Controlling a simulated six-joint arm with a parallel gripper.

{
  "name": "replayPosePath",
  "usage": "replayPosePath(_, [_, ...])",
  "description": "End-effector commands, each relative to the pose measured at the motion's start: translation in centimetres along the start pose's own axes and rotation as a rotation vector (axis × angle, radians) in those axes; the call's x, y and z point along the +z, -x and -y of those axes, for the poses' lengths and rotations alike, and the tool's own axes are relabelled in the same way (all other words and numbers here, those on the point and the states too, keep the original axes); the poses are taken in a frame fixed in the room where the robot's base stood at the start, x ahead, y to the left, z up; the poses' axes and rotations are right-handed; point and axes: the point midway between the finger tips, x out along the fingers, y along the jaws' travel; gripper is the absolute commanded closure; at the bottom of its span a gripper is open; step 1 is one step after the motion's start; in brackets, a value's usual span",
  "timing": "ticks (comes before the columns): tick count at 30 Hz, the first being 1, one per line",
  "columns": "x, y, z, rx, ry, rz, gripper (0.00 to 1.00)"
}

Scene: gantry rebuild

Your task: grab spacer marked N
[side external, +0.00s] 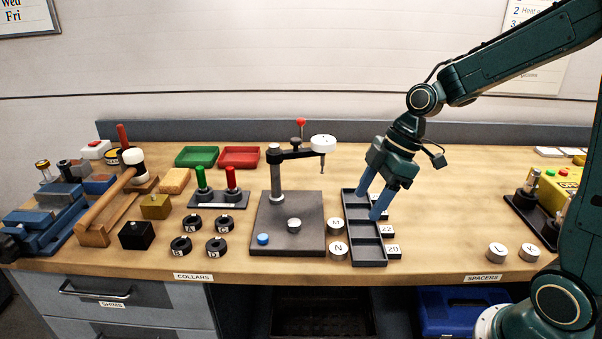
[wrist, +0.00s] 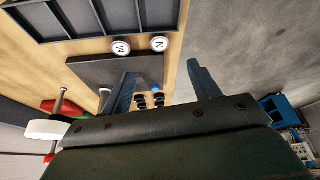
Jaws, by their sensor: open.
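The spacer marked N (side external: 338,251) is a short silver cylinder with a white lettered top. It stands upright on the bench just left of the near end of a dark compartment tray (side external: 370,262). A like spacer marked M (side external: 336,226) stands right behind it. In the wrist view, N (wrist: 159,43) is the right one of the pair, M (wrist: 120,47) the left. My gripper (side external: 371,203), with blue fingers, is open and empty over the tray, above and to the right of both spacers. It also shows in the wrist view (wrist: 161,70).
A dark press plate (side external: 265,240) with a post and arm stands left of the spacers. Black collars (side external: 181,246) sit farther left. Spacers Y (side external: 496,252) and X (side external: 529,252) stand at the right. Bare bench lies between tray and these.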

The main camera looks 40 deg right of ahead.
Motion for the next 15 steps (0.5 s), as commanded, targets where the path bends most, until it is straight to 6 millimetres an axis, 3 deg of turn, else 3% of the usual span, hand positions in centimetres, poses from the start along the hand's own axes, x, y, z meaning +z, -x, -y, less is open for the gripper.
replayPosePath(15, [0.0,-6.6,0.1,-0.003,0.000,0.002,0.39])
